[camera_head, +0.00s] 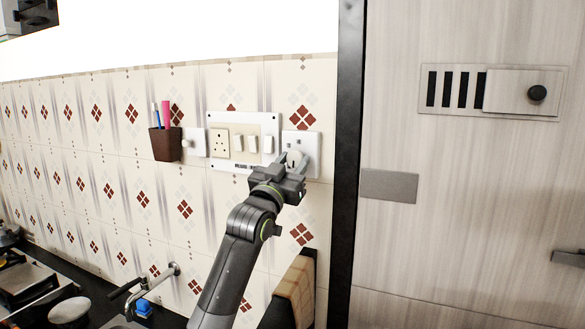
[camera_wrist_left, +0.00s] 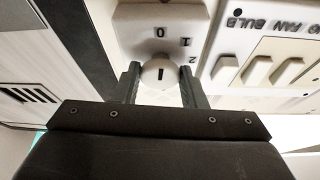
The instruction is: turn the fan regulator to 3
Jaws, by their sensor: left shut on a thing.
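The fan regulator is a white square plate (camera_head: 311,143) on the tiled wall, at the right of the switch panel. Its round white knob (camera_wrist_left: 160,73) carries a dark pointer line. In the left wrist view the marks 0, 1 and 2 show on the plate (camera_wrist_left: 150,22), upside down or tilted; a 3 cannot be made out. The knob's pointer line is roughly in line with the 0. My left gripper (camera_head: 293,168) is shut on the knob, with one finger on each side. It hides part of the knob in the head view. My right gripper is not in view.
The switch panel (camera_head: 231,116) with several switches and a socket is beside the regulator. A brown cup (camera_head: 166,146) with brushes hangs further left. A dark vertical frame (camera_head: 347,120) and a pale cabinet stand close on the right.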

